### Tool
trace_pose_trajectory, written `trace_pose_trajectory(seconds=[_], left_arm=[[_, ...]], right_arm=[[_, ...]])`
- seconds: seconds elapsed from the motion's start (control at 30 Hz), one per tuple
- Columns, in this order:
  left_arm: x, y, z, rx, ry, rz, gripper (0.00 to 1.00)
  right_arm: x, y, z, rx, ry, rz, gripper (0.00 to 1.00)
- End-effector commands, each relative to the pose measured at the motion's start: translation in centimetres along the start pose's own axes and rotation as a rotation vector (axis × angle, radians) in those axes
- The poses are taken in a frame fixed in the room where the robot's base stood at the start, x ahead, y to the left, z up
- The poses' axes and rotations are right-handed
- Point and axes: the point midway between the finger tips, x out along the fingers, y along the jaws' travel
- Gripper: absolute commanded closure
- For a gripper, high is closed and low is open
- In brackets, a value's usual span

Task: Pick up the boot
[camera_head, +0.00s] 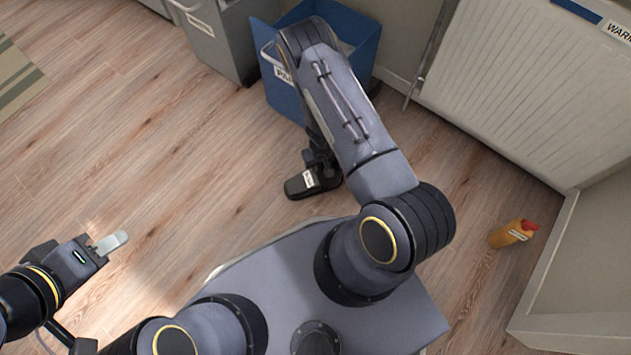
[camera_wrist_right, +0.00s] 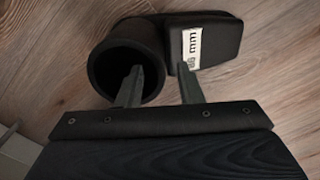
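The black boot (camera_head: 300,186) stands on the wooden floor in the head view, partly hidden by my right arm. In the right wrist view the boot (camera_wrist_right: 205,22) shows its round shaft opening at left and its foot with a white label at right. My right gripper (camera_wrist_right: 161,66) is open over it. One finger is over or in the shaft opening, the other outside near the label; contact cannot be told. My left gripper (camera_head: 110,243) is low at the left of the head view, away from the boot; its finger gap is unclear.
A blue paper bin (camera_head: 282,95) stands just behind my right arm, beside a grey bin (camera_head: 222,42). A white radiator (camera_head: 530,85) is at upper right. An orange bottle (camera_head: 511,234) with a red cap lies on the floor at right. The floor at left is clear.

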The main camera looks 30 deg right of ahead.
Motion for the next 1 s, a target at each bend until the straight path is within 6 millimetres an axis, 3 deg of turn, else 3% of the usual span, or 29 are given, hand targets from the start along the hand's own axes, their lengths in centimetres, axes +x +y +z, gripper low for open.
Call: trace_pose_trajectory(seconds=[0.03, 0.1, 0.4, 0.7, 1.0], left_arm=[[0.7, -0.3, 0.4, 0.000, 0.000, 0.000, 0.64], [0.9, -0.4, 0.5, 0.000, 0.000, 0.000, 0.64], [1.0, -0.4, 0.5, 0.000, 0.000, 0.000, 0.64], [1.0, -0.4, 0.5, 0.000, 0.000, 0.000, 0.64], [1.0, -0.4, 0.5, 0.000, 0.000, 0.000, 0.64]], right_arm=[[1.2, 0.0, 0.0, -0.001, -0.001, 0.000, 0.67], [1.9, 0.0, 0.0, 0.001, -0.001, 0.000, 0.67], [2.3, 0.0, 0.0, 0.000, 0.000, -0.001, 0.67], [2.3, 0.0, 0.0, 0.000, 0.000, -0.001, 1.00], [2.3, 0.0, 0.0, 0.000, 0.000, -0.001, 1.00]])
